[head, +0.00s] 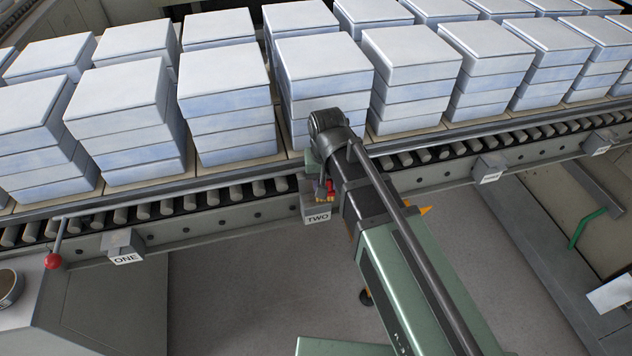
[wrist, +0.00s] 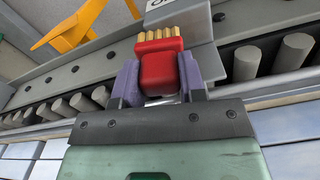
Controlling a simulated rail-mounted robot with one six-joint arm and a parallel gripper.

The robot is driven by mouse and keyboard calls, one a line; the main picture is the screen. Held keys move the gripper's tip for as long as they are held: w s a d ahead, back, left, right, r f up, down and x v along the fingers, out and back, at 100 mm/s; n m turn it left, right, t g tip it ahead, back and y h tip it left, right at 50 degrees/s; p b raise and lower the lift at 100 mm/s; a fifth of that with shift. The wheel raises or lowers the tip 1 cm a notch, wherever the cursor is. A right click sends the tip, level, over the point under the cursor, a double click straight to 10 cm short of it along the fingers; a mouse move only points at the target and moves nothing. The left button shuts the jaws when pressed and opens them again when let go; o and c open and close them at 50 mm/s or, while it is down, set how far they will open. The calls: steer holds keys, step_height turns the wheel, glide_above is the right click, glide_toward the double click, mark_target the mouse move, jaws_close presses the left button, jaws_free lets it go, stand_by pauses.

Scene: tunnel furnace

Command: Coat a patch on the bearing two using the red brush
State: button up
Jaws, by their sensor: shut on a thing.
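Bearing two is a grey block labelled TWO (head: 318,213) on the conveyor's side rail, below the rollers in the head view. In the wrist view a grey block (wrist: 185,22) with a partly cut-off label lies just beyond the bristles. My gripper (wrist: 160,78) is shut on the red brush (wrist: 160,62), with a purple finger on each side of it. The brush has pale yellow bristles that point toward the block; whether they touch it I cannot tell. In the head view the red brush (head: 330,188) shows just above the label, partly hidden by my arm.
Bearing one (head: 124,245) is on the rail at the left, near a lever with a red knob (head: 53,261). More labelled bearings (head: 489,169) follow at the right. Stacks of pale slabs (head: 232,110) stand close behind the rollers (head: 155,212). The floor (head: 250,300) in front is clear.

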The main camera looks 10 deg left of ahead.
steer(key=shift+w+d, duration=0.35)
steer(key=shift+d, duration=0.55)
steer(key=shift+f, duration=0.1)
steer(key=shift+s+a+r, duration=0.1)
steer(key=shift+s+a, duration=0.15)
steer(key=shift+a, duration=0.35)
steer(key=shift+s+a+r, duration=0.1)
steer(key=shift+s+a, duration=0.1)
steer(key=shift+a, duration=0.45)
steer(key=shift+s+a, duration=0.25)
steer(key=shift+a, duration=0.35)
steer(key=a, duration=0.1)
steer(key=s+a, duration=0.1)
steer(key=a, duration=0.2)
steer(key=shift+s+a+f, duration=0.1)
steer(key=shift+s+a, duration=0.05)
steer(key=shift+s, duration=0.2)
step_height(320, 180, up, 6)
steer(key=p, duration=0.6)
